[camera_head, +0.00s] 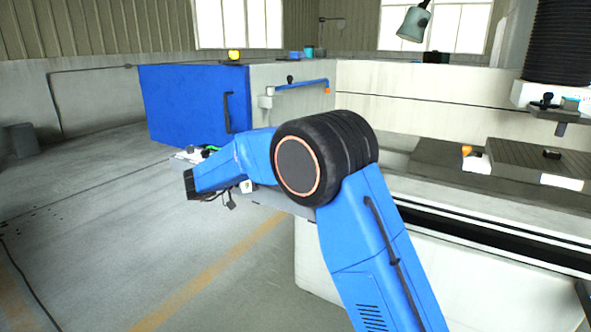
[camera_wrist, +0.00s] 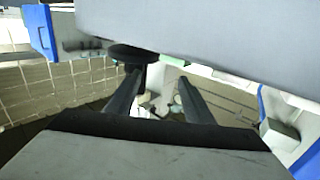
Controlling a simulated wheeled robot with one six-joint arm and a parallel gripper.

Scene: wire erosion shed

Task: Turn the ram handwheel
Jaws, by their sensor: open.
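I cannot pick out the ram handwheel for certain. In the head view, a small dark knob-like part (camera_head: 546,102) sits on the machine head below the black bellows (camera_head: 560,40), at the far right. My gripper (camera_wrist: 158,78) shows in the wrist view as two dark fingers, apart, with nothing seen held between them. A black round disc (camera_wrist: 133,53) shows near the left fingertip; I cannot tell what it is or whether it touches. In the head view my arm reaches left, and its fingers are not clear there.
A blue cabinet (camera_head: 190,103) with a dark handle stands behind my arm. The machine's long pale bed (camera_head: 460,215) and slatted table (camera_head: 530,163) lie to the right. A grey-green lamp (camera_head: 413,23) hangs above. The floor at left is open.

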